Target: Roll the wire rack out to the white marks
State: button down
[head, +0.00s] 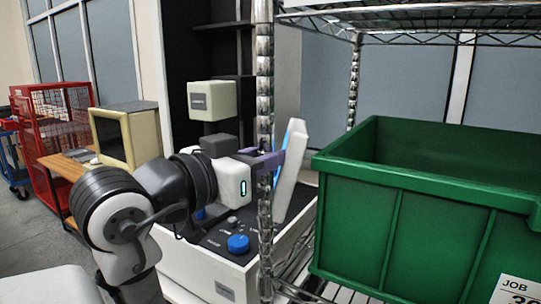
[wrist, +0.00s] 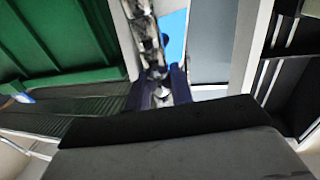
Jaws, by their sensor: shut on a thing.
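The wire rack is close in front in the head view, with a chrome ribbed front post (head: 264,95), a wire shelf at the top and another at the bottom. My gripper (head: 262,160) is shut on this post, its purple fingers at about the middle of the visible post. In the wrist view the post (wrist: 150,45) runs up from between the dark fingers (wrist: 158,92). A large green bin (head: 375,215) with a JOB label sits on the lower wire shelf. The white marks, the floor under the rack and its wheels are out of view.
A white machine console (head: 225,255) with a blue knob stands right behind the post. A cream monitor (head: 125,135) on a wooden desk, a red mesh cage (head: 55,125) and a blue cart stand at the left. Grey floor (head: 25,240) is open at far left.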

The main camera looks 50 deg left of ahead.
jog(key=shift+s+r, duration=0.15)
jog(key=shift+r, duration=0.1)
jog(key=c, duration=1.3)
grip_release()
jog(key=shift+s+d, duration=0.15)
jog(key=shift+f, duration=0.1)
jog(key=s+b, duration=0.1)
jog(key=s, duration=0.5)
jog(key=s+b, duration=0.2)
jog(key=s, duration=0.5)
jog(key=shift+s+d+b, duration=0.2)
jog(key=shift+s+b, duration=0.1)
